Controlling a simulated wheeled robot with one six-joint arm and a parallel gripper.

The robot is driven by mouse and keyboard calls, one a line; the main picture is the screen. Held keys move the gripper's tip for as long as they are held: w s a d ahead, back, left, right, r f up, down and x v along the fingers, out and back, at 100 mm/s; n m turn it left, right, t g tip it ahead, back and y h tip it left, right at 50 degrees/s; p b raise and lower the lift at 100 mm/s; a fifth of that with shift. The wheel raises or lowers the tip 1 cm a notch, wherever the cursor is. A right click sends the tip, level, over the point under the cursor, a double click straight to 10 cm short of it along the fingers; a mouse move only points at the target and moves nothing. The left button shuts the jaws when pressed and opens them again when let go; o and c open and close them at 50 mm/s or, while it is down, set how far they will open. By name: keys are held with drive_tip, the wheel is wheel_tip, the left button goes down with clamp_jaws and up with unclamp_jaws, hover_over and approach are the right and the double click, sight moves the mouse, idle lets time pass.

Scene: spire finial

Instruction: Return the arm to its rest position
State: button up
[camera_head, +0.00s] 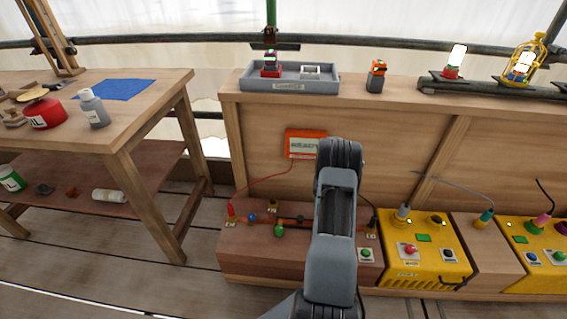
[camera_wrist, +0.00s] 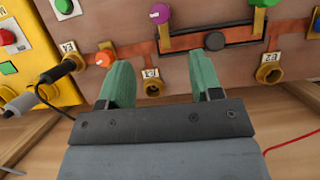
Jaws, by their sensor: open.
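My gripper (camera_wrist: 163,88) shows in the wrist view with its two green fingers spread apart and nothing between them. It faces a brown panel (camera_wrist: 285,35) with copper strips, brass sockets (camera_wrist: 153,84) and coloured knobs. In the head view my grey arm reaches forward over this brown panel (camera_head: 265,262) and hides part of it. My gripper cannot be made out in the head view. A black plug (camera_wrist: 62,69) on a dark lead sits at the panel's left in the wrist view, beside the socket label. I cannot tell whether the fingers touch the panel.
Yellow control boxes (camera_head: 425,264) with cables stand right of the arm. A grey tray (camera_head: 290,85), an orange-topped lamp (camera_head: 376,77) and a caged lamp (camera_head: 523,65) stand on the shelf behind. A wooden workbench (camera_head: 150,105) is at left. Floor (camera_head: 90,255) before it is clear.

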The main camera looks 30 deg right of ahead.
drive_tip(key=w+a+r+n+t+h+p, duration=0.1)
drive_tip(key=a+r+p, duration=0.35)
drive_tip(key=r, duration=0.55)
drive_tip(key=w+a+r+n+h+p, duration=0.15)
drive_tip(key=a+r+p, duration=0.35)
drive_tip(key=r, duration=0.6)
drive_tip(key=w+a+r+n+t+p, duration=0.1)
drive_tip(key=a+r+p, duration=0.4)
drive_tip(key=r, duration=0.5)
drive_tip(key=s+a+r+n+t+p, duration=0.2)
drive_tip(key=s+a+r+p, duration=0.4)
drive_tip(key=a+r, duration=0.3)
drive_tip(key=s+a+r+n+t+p, duration=0.2)
drive_tip(key=s+a+r+p, duration=0.5)
drive_tip(key=r, duration=0.8)
drive_tip(key=a+t, duration=0.1)
drive_tip(key=a, duration=0.2)
drive_tip(key=shift+a+n+p, duration=0.2)
drive_tip(key=shift+n+p, duration=0.15)
drive_tip(key=shift+p, duration=0.05)
drive_tip(key=shift+s+a+h, duration=0.15)
drive_tip(key=shift+s+h, duration=0.05)
drive_tip(key=shift+h, duration=0.05)
